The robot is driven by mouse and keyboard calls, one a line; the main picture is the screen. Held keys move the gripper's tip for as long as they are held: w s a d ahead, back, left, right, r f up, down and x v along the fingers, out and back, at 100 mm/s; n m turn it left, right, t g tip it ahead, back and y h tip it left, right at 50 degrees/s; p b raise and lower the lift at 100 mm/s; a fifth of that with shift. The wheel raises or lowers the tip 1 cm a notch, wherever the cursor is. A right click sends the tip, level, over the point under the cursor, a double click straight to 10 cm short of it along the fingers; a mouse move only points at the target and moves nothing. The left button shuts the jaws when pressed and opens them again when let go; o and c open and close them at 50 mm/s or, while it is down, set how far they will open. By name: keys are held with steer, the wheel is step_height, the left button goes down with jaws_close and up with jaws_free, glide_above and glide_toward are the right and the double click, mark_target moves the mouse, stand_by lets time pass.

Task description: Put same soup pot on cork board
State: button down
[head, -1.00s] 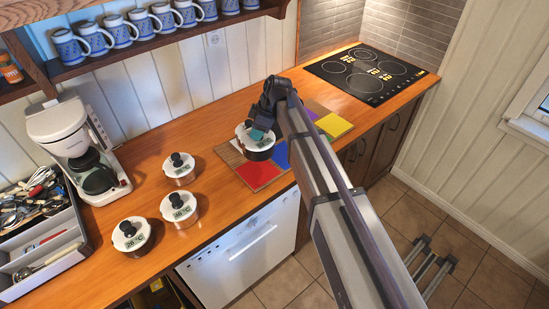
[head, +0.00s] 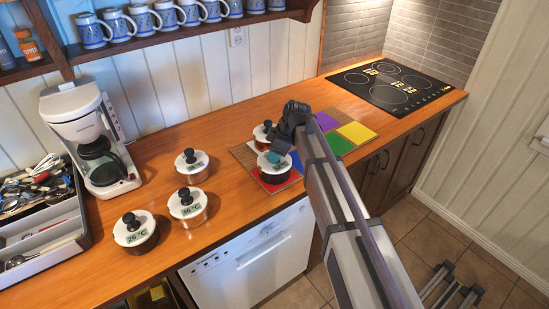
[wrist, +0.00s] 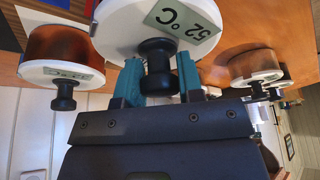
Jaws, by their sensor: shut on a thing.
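My gripper (head: 281,153) is shut on a white-lidded soup pot (head: 270,166), with its teal fingers at the black knob. In the wrist view the held pot (wrist: 122,22) has a label reading 52°C. It is over the front left part of the cork board (head: 240,152), by the red square; I cannot tell if it touches. Another pot (head: 260,140) is just behind it, partly hidden by my gripper. Three similar pots stand on the counter to the left: a back one (head: 196,172), a middle one (head: 190,216) and a front one (head: 138,247), labelled 26°C.
The board carries red, blue, purple, green (head: 340,146) and yellow (head: 357,132) squares. A coffee maker (head: 84,125) and a utensil tray (head: 75,235) stand at the left. A cooktop (head: 392,88) is at the far right. Mugs (head: 148,22) line a shelf above.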

steer(key=shift+f, duration=0.2)
steer(key=c, duration=0.8)
jaws_free()
steer(key=shift+r, duration=0.1)
steer(key=shift+o, duration=0.2)
steer(key=w+p+v, duration=0.1)
steer(key=p+v, duration=1)
steer(key=v, duration=0.2)
steer(key=s+d+f+m+h, duration=0.1)
steer(key=s+d+m, duration=0.45)
steer(key=s, duration=0.35)
steer(key=s+d+m+h, duration=0.2)
steer(key=s+d+m, duration=0.35)
steer(key=s, duration=0.25)
steer(key=s+d+f+m+h, duration=0.1)
steer(key=s+d+m, duration=0.45)
steer(key=s, duration=0.35)
step_height(320, 180, down, 7)
steer(key=b, duration=0.6)
steer(key=shift+w+a+g+b, duration=0.3)
steer(key=shift+w+a+b, duration=0.05)
steer(key=shift+w, duration=0.1)
